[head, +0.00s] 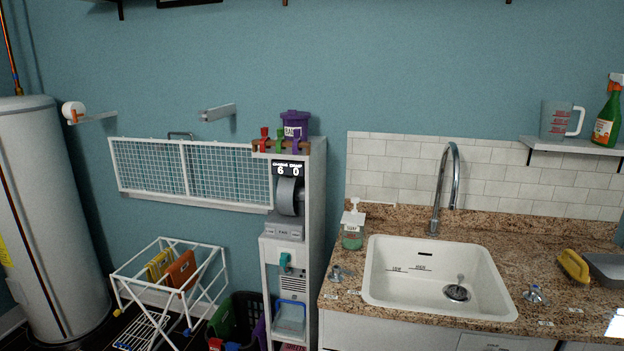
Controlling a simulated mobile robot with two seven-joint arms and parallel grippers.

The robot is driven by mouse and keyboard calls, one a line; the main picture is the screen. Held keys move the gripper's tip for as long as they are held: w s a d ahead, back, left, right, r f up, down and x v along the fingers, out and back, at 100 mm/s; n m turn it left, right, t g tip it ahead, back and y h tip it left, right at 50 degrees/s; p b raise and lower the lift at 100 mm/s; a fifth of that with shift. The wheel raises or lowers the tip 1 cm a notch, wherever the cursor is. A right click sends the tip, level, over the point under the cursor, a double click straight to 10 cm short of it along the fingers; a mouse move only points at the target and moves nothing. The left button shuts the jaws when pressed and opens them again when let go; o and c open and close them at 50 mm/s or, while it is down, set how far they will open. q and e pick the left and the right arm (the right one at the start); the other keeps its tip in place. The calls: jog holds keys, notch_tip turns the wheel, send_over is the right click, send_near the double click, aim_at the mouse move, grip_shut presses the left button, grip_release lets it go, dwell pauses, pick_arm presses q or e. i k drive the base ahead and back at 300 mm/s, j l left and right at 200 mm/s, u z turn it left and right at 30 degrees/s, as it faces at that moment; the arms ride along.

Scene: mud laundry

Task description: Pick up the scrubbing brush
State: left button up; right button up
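A scrubbing brush (573,266) with a yellow back and dark bristles lies on the granite counter (475,234), to the right of the white sink. It rests close beside a grey box-like object (606,268), and I cannot tell whether they touch. Neither of my grippers shows in the head view.
The white sink (384,273) has a tall faucet (437,205) behind it and a soap bottle (352,238) at its left. A tap handle (534,294) stands between sink and brush. Above, a shelf (570,147) holds a measuring jug (556,120) and a green spray bottle (606,122).

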aim_at(580, 274)
jog(key=z, duration=1.45)
